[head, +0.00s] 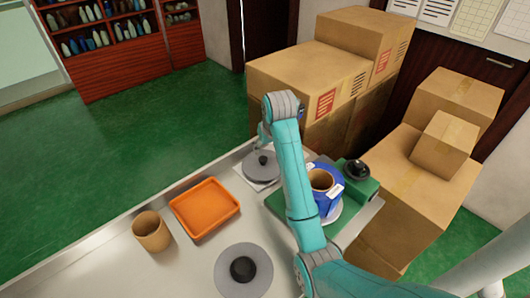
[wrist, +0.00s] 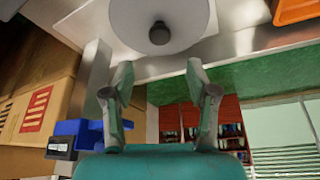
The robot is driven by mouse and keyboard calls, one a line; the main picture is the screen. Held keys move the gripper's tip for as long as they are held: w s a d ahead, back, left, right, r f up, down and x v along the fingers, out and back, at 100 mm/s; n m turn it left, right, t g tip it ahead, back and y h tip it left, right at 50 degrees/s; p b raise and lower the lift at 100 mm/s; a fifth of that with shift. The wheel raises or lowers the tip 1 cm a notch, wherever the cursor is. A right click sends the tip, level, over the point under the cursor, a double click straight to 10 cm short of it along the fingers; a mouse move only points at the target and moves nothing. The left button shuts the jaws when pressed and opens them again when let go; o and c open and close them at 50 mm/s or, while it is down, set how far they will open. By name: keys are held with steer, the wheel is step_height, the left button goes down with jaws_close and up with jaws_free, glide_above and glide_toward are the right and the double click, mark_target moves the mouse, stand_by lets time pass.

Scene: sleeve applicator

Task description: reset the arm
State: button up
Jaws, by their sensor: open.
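My gripper (wrist: 159,78) is open in the wrist view, with nothing between its fingers. In the head view the arm's wrist and gripper (head: 263,136) are above the far edge of the table, partly hidden. A grey disc with a dark knob (head: 262,165) lies on a white sheet near the gripper. The disc (wrist: 185,15) also shows beyond the fingertips in the wrist view, apart from them. The green applicator (head: 360,190) holds a blue part (head: 329,200) with a brown cardboard sleeve (head: 320,179) standing in it. My arm hides part of the applicator.
An orange tray (head: 205,208) and a loose brown sleeve (head: 152,231) stand on the table (head: 105,265) at left. A second grey disc (head: 226,277) with a black knob lies at the front. Cardboard boxes (head: 305,77) are stacked close behind the table. Green floor is open at left.

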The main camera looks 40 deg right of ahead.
steer(key=shift+v, duration=0.95)
steer(key=shift+f, duration=0.1)
